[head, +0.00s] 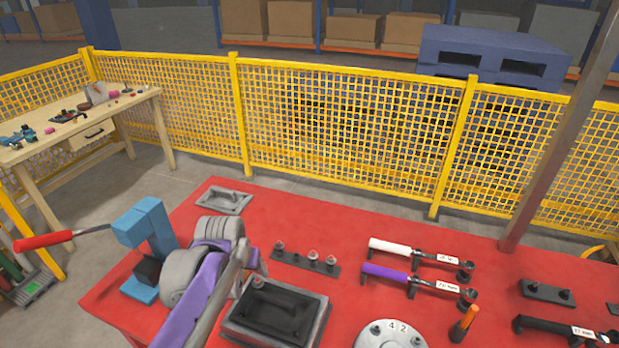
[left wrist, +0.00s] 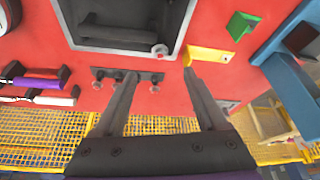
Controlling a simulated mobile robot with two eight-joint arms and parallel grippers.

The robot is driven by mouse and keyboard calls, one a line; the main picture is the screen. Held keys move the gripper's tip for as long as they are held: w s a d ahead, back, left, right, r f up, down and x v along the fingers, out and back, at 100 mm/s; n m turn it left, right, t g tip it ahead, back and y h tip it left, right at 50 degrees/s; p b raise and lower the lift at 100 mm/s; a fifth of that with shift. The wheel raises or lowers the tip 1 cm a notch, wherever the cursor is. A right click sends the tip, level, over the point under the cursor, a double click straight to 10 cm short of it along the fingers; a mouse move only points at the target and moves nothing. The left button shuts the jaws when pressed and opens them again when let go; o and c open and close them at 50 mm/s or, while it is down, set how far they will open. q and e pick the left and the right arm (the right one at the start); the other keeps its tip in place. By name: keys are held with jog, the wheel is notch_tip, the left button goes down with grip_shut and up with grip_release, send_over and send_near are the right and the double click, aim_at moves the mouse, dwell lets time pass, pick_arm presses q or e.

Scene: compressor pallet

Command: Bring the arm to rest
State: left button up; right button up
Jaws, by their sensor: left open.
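My left arm comes in from the bottom left of the head view, in grey and purple links. My left gripper (head: 241,262) is partly hidden by its own links there. In the left wrist view its two grey fingers (left wrist: 159,74) stand apart with nothing between them. It is above the red table (head: 355,232), close to the dark grey tray (head: 318,334) and a strip of small knobs (head: 306,263). My right gripper is not seen.
A blue press with a red-handled lever (head: 145,222) stands close left of my arm. White-handled (head: 390,247) and purple-handled (head: 385,272) tools and a round grey flange (head: 388,340) lie to the right. A yellow mesh fence (head: 340,120) runs behind the table.

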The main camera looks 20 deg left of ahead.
pick_arm(q)
jog(key=s+d+f+m, duration=0.1)
jog(key=s+d+f, duration=0.2)
jog(key=s, duration=0.5)
jog(key=s+d+f+m, duration=0.1)
jog(key=s+d+f, duration=0.2)
jog(key=s+d, duration=0.3)
jog(key=s, duration=0.3)
jog(key=shift+d+t+h+p, duration=0.3)
jog(key=shift+t+h+p, duration=0.1)
